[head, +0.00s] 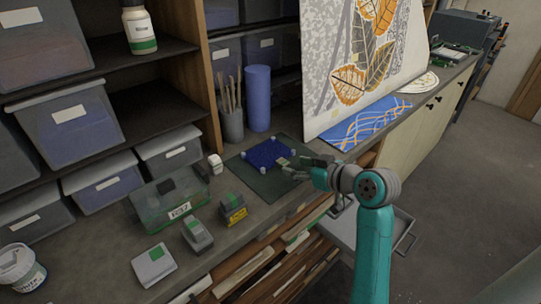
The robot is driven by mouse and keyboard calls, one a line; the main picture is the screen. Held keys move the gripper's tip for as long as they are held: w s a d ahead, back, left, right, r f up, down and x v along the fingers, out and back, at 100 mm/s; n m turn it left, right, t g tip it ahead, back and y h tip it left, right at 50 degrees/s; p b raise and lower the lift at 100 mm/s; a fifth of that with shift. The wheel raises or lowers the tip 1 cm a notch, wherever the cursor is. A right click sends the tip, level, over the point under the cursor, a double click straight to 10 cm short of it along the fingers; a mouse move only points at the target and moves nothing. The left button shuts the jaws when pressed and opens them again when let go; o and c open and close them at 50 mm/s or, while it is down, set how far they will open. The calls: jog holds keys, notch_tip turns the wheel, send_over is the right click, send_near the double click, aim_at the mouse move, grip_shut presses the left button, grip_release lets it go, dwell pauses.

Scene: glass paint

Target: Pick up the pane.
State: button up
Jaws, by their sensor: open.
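A dark blue pane (266,151) with small pale pieces at its corners lies on a dark green mat (277,187) on the workbench. My gripper (289,167) is open and reaches in from the right, over the right part of the mat. Its fingertips are at the pane's near right corner in the picture. A small pale green piece shows by the fingertips. I cannot tell whether the fingers touch the pane or stand above it. Nothing is visibly held.
A grey cup of brushes (232,125) and a blue cylinder (258,99) stand behind the mat. A green-tinted box (170,204), a yellow-and-grey block (233,208) and a small white object (215,163) are to the left. A patterned board (340,60) rises behind right. Drawers below stand open.

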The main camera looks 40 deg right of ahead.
aim_at(286, 164)
jog(key=x, duration=0.4)
jog(key=shift+c, duration=0.2)
grip_shut()
notch_tip(286, 164, up, 28)
dwell(0.8)
jog(key=shift+f, duration=0.1)
